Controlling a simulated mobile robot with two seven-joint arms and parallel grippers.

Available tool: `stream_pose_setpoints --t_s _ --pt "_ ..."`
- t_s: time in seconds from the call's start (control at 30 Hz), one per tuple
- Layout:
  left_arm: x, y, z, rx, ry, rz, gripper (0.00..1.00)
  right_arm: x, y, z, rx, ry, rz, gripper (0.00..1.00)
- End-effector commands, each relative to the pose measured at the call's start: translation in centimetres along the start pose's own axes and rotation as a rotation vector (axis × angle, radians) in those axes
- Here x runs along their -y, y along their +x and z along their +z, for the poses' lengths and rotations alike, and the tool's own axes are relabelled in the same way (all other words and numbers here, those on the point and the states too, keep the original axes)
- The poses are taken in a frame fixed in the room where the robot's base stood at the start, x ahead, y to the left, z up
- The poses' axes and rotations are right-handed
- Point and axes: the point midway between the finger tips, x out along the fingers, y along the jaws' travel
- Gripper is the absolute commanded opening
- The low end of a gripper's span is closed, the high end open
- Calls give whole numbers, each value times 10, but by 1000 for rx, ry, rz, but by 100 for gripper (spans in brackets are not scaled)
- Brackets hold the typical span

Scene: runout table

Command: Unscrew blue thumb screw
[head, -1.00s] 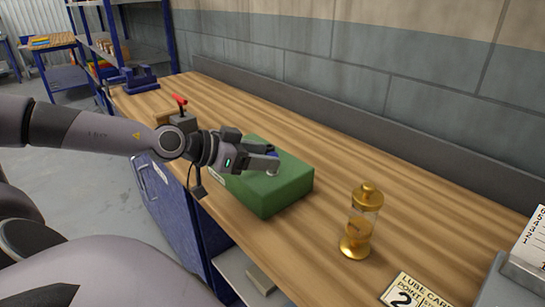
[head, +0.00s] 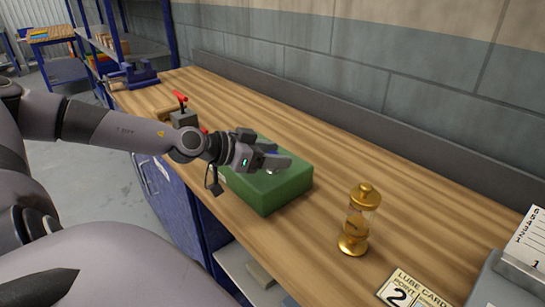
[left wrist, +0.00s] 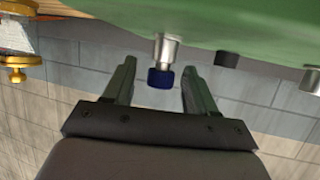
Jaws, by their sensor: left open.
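The green box (head: 275,190) sits on the wooden bench. In the left wrist view the green box (left wrist: 230,18) fills the top, with a blue thumb screw (left wrist: 161,78) standing out from it on a short silver stem (left wrist: 165,48). My left gripper (head: 277,160) is over the top of the box in the head view. In the left wrist view its open jaws (left wrist: 160,72) have one finger on each side of the blue screw head, with gaps showing. In the head view the gripper mostly hides the screw. My right gripper is not seen.
A brass and glass oiler (head: 358,222) stands right of the box. A lube card (head: 408,290) lies at the front right. A grey block with a red lever (head: 183,116) and a blue fixture (head: 135,77) stand farther left. The bench behind the box is clear.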

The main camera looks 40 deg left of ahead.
Motion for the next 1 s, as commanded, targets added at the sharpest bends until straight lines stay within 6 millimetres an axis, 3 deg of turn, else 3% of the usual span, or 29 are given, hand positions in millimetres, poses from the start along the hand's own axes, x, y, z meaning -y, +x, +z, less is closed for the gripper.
stream_pose_setpoints --t_s 0.5,0.97,1.0 --pt "0 16 2 3 -2 1 57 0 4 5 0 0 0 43" --pt "0 18 1 1 -2 0 57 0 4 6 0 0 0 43" --pt "0 18 1 1 -2 0 44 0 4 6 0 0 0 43"
